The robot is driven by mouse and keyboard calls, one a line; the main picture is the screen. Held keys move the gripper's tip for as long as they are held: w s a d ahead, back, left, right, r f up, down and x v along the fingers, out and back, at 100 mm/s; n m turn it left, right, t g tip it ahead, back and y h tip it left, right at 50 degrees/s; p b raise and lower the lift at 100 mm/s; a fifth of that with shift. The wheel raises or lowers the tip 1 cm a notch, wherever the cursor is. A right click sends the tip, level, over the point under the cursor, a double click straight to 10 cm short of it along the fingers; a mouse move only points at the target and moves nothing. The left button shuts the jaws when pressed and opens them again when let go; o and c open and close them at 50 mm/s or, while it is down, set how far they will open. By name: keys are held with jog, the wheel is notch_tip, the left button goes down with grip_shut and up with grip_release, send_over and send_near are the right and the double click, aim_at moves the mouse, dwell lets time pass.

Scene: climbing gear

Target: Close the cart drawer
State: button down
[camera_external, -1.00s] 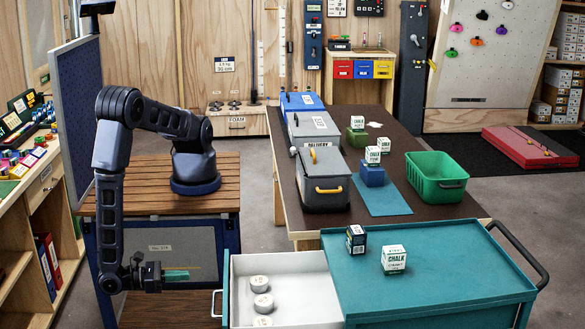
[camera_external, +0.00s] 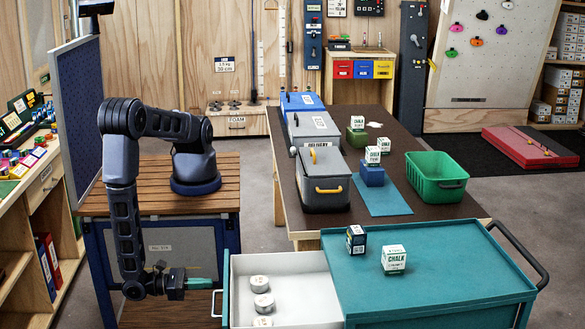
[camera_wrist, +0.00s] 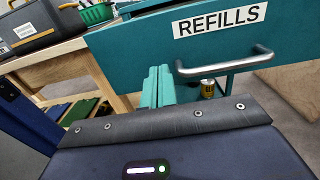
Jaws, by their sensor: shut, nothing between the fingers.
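The cart drawer (camera_external: 300,290) is pulled out to the left of the teal cart (camera_external: 420,280) and shows a white inside with several round white items. Its teal front (camera_wrist: 140,45) carries a REFILLS label and a metal bar handle (camera_wrist: 225,62); the handle also shows in the external view (camera_external: 216,304). My gripper (camera_external: 190,283) has its green fingers together and empty, pointing right, a little left of the drawer front. In the wrist view the shut fingers (camera_wrist: 158,85) point at the drawer front, left of the handle. I cannot tell whether they touch it.
Two chalk boxes, a dark one (camera_external: 356,240) and a white one (camera_external: 394,260), stand on the cart top. Behind the cart, a dark table (camera_external: 400,135) holds grey bins and a green basket (camera_external: 436,178). A small can (camera_wrist: 208,88) shows below the handle.

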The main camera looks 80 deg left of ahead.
aim_at(265, 283)
jog(key=shift+w, duration=1.8)
jog(key=shift+w, duration=0.1)
jog(key=w, duration=2.8)
jog(key=shift+w, duration=0.35)
jog(key=shift+w+r, duration=0.1)
jog(key=shift+w, duration=0.35)
jog(key=shift+w, duration=0.15)
jog(key=s, duration=1.5)
